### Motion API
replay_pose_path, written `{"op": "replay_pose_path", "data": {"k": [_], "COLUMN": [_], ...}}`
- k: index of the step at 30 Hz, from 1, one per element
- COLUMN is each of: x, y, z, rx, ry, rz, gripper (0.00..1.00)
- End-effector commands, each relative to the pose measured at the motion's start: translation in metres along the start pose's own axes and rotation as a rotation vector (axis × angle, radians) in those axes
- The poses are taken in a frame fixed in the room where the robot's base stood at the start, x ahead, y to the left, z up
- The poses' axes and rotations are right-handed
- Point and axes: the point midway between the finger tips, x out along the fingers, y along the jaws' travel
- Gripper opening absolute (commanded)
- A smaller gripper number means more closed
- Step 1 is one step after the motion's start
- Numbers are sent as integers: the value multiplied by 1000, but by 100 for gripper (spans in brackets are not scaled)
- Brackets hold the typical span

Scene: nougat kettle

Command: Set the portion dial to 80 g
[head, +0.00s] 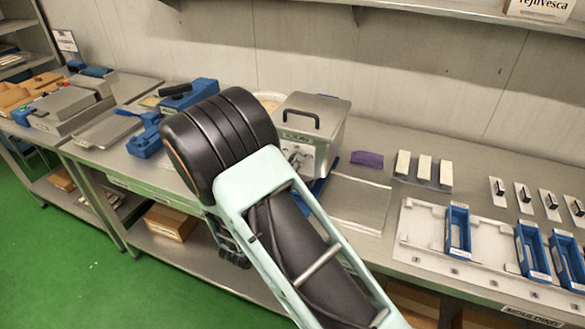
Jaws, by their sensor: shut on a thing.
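The steel boxy machine (321,124) with a black handle on its lid stands on the bench, just right of my arm's black elbow. Small grey metal parts (296,158) show at its front face. They are too small and too covered to make out, and I cannot pick out the portion dial or its setting. My arm crosses the middle of the view and covers the machine's lower left front. I cannot make out my gripper or its fingertips behind the arm.
A purple block (367,159) and pale bars (424,168) lie right of the machine. Further right is a white tray (412,233) with blue moulds (458,229). Blue tools (146,138) and steel equipment (66,107) stand on the left. The green floor (60,255) at lower left is clear.

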Motion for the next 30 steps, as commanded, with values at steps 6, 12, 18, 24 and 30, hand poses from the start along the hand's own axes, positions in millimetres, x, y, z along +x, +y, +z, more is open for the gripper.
{"op": "replay_pose_path", "data": {"k": [6, 12, 18, 24, 30], "x": [0, 0, 0, 0, 0], "y": [1, 2, 5, 6, 7], "z": [0, -2, -2, -2, -2], "rx": [17, 94, 244, 434, 623], "ry": [0, 0, 1, 0, 0], "rz": [0, 0, 0, -1, 0], "gripper": [2, 2, 2, 2, 2]}}
